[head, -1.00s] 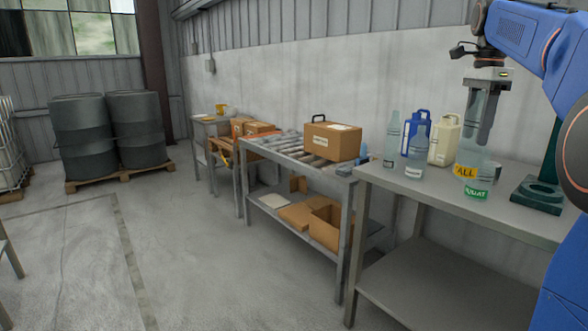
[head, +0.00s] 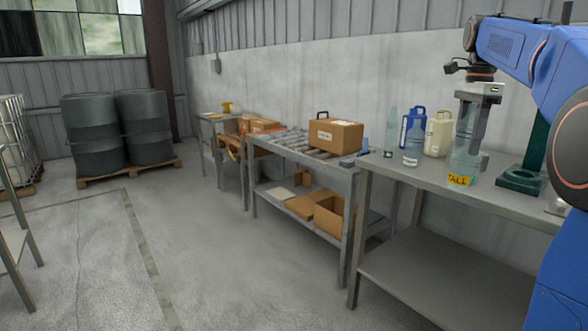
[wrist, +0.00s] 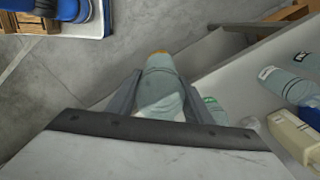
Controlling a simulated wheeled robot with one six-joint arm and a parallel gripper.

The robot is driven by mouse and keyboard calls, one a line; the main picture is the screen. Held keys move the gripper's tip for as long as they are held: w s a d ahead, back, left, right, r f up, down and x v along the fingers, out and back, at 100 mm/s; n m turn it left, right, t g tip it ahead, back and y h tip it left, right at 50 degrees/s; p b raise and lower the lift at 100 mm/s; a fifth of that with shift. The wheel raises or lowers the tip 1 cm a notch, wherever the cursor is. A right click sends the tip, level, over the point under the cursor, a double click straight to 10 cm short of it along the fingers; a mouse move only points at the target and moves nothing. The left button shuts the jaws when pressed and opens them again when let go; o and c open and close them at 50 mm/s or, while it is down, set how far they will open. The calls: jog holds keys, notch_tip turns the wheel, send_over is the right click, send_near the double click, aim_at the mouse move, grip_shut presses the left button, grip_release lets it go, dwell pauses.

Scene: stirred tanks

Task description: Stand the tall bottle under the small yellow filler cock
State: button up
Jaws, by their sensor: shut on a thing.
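The tall bottle (head: 463,163) is pale and translucent, with a yellow label reading "TALL" near its base. My gripper (head: 473,132) is shut on its upper part and holds it roughly upright at the right-hand steel table. I cannot tell whether its base touches the tabletop. In the wrist view the bottle (wrist: 162,88) sits between the two fingers, and a green-labelled bottle (wrist: 214,108) shows just beside the right finger. I cannot make out the small yellow filler cock in either view.
On the steel table (head: 420,172) stand clear bottles (head: 412,150), a blue jug (head: 417,114) and a cream jug (head: 438,134). A dark green stand (head: 522,180) is to the right. A roller bench with a carton (head: 335,135) adjoins on the left. Open floor lies further left.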

jog(key=w+a+f+n, duration=0.25)
jog(key=w+f, duration=0.25)
jog(key=f, duration=0.7)
jog(key=w+a+f+n, duration=0.1)
jog(key=w+f+n, duration=0.35)
jog(key=f, duration=0.75)
jog(key=w+a+f+n, duration=0.15)
jog(key=w+f, duration=0.45)
jog(key=f, duration=0.6)
jog(key=s+a+f+n, duration=0.2)
jog(key=a+f+n, duration=0.1)
jog(key=f, duration=0.9)
jog(key=s+a+f+n, duration=0.3)
jog(key=a+f, duration=0.1)
jog(key=f, duration=0.9)
jog(key=s+a+f+n, duration=0.2)
jog(key=a+f+n, duration=0.1)
jog(key=f, duration=1)
jog(key=shift+s+a+n, duration=0.3)
jog(key=shift+a+n, duration=0.1)
jog(key=shift+n, duration=0.15)
jog(key=shift+s+f, duration=0.1)
